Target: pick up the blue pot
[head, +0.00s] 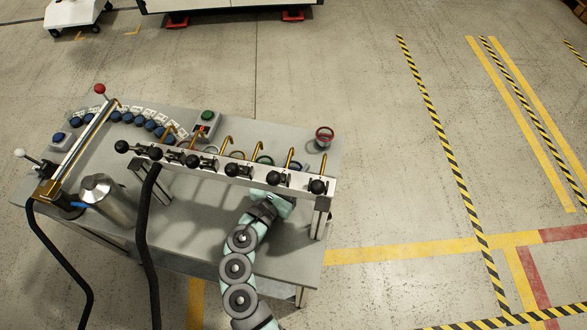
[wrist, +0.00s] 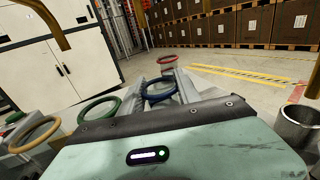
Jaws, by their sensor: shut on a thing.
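The blue pot shows mainly as a blue rim in the wrist view (wrist: 158,90), just beyond the front edge of my gripper. In the head view its rim (head: 295,166) shows behind the tap rail, and its body is hidden. My gripper (head: 283,190) reaches under the rail from the front. In the wrist view, grey parts flank the blue rim on both sides, and my gripper is shut on the pot. I cannot tell whether the pot is clear of the table.
The tap rail (head: 235,172) with black knobs and brass spouts stands over my gripper. Green (wrist: 99,110) and ochre (wrist: 33,134) rims lie left of the blue one; a red-rimmed pot (head: 324,135) stands at the table's back right. A steel can (head: 108,200) stands left.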

